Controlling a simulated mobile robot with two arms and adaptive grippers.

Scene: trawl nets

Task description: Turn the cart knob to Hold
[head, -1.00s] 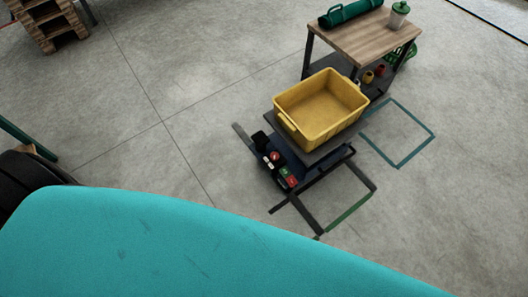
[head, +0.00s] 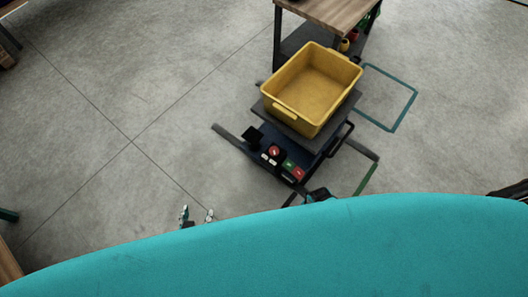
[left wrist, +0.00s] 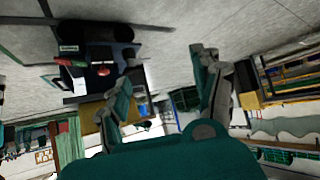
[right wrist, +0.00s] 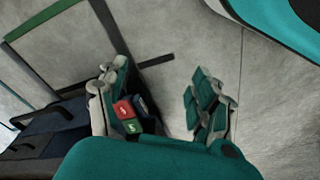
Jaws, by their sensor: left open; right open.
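The dark blue cart (head: 262,172) stands ahead of me in the head view. Its sloped panel carries a round red knob (head: 274,152) with a white mark, beside green (head: 288,165) and red (head: 298,172) buttons. The knob's setting is too small to read. My left gripper (head: 197,215) is open and empty, left of and nearer me than the panel. In the left wrist view the cart (left wrist: 95,50) appears upside down. My right gripper (right wrist: 160,75) is open; the red (right wrist: 122,108) and green (right wrist: 131,126) buttons show behind its left finger. In the head view my body mostly hides it.
A yellow bin (head: 312,90) sits on the cart's grey top. A wooden table (head: 335,12) stands behind it. Teal tape (head: 402,118) outlines a floor patch at right. The concrete floor left of the cart is clear.

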